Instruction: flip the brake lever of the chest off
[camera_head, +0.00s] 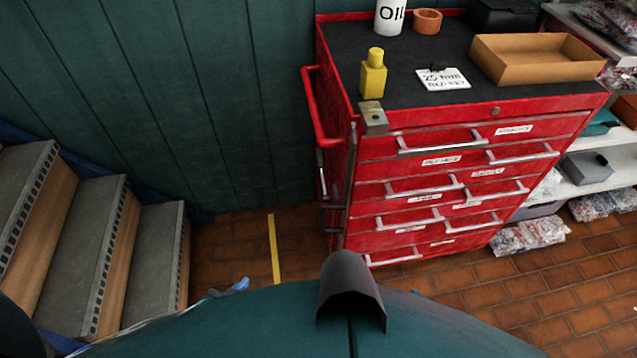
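The chest (400,173) is a red drawer cabinet with silver handles, standing right of centre against the green wall. A red push handle (319,110) is on its left side. A metal block (374,118) sits at its top front left corner, above a grey upright strip. I cannot make out for sure which part is the brake lever; the foot of the chest is partly hidden behind my own dark body part. A small blue piece (238,285) at the bottom may belong to my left gripper, apart from the chest; its fingers are hidden. My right gripper is not in view.
Grey steps (85,250) stand at the left. Brick floor with a yellow line (274,248) is clear between them and the chest. Shelves (590,172) are at right.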

